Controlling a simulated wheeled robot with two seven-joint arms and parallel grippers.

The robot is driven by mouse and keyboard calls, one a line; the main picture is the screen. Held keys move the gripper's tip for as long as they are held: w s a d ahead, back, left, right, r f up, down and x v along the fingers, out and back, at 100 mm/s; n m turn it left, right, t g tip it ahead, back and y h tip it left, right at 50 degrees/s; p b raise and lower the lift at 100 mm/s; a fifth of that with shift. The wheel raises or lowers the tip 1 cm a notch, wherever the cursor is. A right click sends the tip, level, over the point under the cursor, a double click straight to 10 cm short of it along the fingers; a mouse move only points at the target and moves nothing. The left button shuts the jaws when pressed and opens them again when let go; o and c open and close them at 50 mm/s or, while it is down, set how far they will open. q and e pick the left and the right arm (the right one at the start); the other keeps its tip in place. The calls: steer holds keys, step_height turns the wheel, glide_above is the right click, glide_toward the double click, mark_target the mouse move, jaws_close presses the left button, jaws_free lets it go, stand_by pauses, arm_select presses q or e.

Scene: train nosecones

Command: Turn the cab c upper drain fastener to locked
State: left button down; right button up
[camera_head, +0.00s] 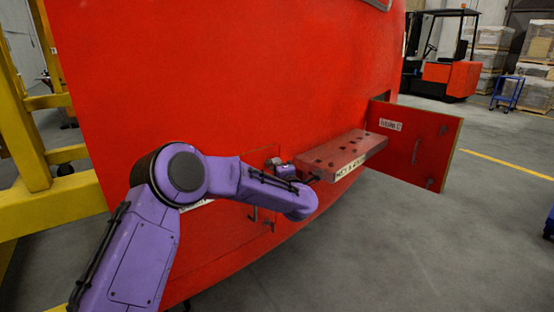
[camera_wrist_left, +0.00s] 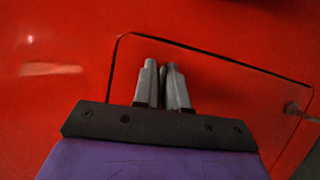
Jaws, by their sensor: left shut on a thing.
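A red hatch panel (camera_head: 235,225) is set in the red nosecone, and its outline also shows in the wrist view (camera_wrist_left: 235,100). My left gripper (camera_head: 274,163) is at the panel's upper edge, mostly hidden behind my purple forearm in the head view. How that fastener is turned cannot be seen. Another fastener (camera_wrist_left: 292,108) shows at the panel's right side. Small handles (camera_head: 253,214) show low on the panel. My right gripper is not in view.
A red shelf with holes (camera_head: 345,155) juts out right of my gripper. An open red door (camera_head: 415,145) stands beyond it. A yellow frame (camera_head: 30,150) is at the left.

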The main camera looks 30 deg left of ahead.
arm_select(q)
steer(key=shift+m+p, duration=0.45)
steer(key=shift+m, duration=0.05)
steer(key=c, duration=1.3)
jaws_free()
steer(key=shift+o, duration=0.2)
steer(key=b+v, duration=0.1)
steer(key=v, duration=0.9)
steer(key=shift+d, duration=0.25)
steer(key=shift+r, duration=0.15)
